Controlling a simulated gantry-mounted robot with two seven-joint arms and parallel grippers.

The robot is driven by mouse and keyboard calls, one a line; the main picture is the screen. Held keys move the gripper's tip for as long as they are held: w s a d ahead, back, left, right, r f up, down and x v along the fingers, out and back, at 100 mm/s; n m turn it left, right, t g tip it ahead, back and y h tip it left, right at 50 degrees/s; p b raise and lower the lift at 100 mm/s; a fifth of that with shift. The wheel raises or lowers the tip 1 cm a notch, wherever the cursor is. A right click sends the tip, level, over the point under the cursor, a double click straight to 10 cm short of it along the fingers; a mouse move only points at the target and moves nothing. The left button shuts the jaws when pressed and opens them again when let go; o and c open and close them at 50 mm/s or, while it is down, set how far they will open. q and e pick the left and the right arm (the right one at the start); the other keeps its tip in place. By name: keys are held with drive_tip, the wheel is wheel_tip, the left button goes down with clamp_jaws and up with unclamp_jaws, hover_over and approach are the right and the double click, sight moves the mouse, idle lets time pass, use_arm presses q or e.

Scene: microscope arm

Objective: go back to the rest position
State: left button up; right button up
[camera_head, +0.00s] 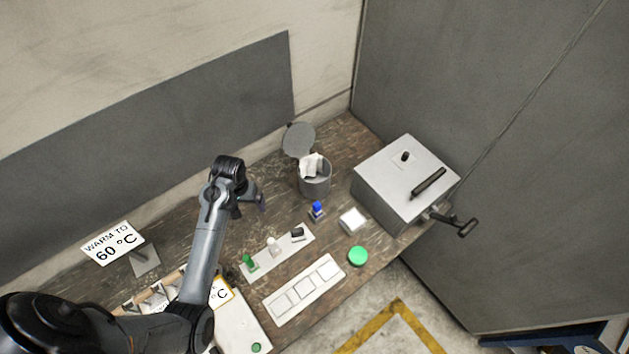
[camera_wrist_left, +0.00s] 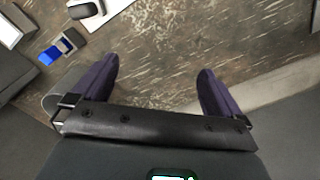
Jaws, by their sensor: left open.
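My left arm comes in from the lower left in the head view, and its gripper (camera_head: 262,201) is raised over the back part of the table, left of the grey bin. In the left wrist view the left gripper (camera_wrist_left: 160,82) is open, with its two dark fingers wide apart. Nothing is between the fingers; bare brown tabletop (camera_wrist_left: 155,60) shows there. My right gripper is not in either view.
A grey bin (camera_head: 315,185) with raised lid stands near a metal box (camera_head: 400,185) with a side handle.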

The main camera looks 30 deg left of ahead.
use_arm(q)
drive_tip(key=shift+f, duration=0.1)
drive_tip(key=s+d+f+m+g+y, duration=0.1)
drive_tip(key=s+d+f+m, duration=0.15)
drive_tip(key=s, duration=0.35)
drive_tip(key=s+d+f+m+g+y, duration=0.1)
drive_tip(key=s+d, duration=0.3)
drive_tip(key=s, duration=0.3)
drive_tip(key=d+r+m+t+h, duration=0.2)
drive_tip(key=d+r+m+t, duration=0.3)
drive_tip(key=d+r, duration=0.8)
drive_tip(key=shift+w+d+r+t, duration=0.15)
drive_tip(key=shift+w+d+t, duration=0.15)
drive_tip(key=shift+d, duration=0.75)
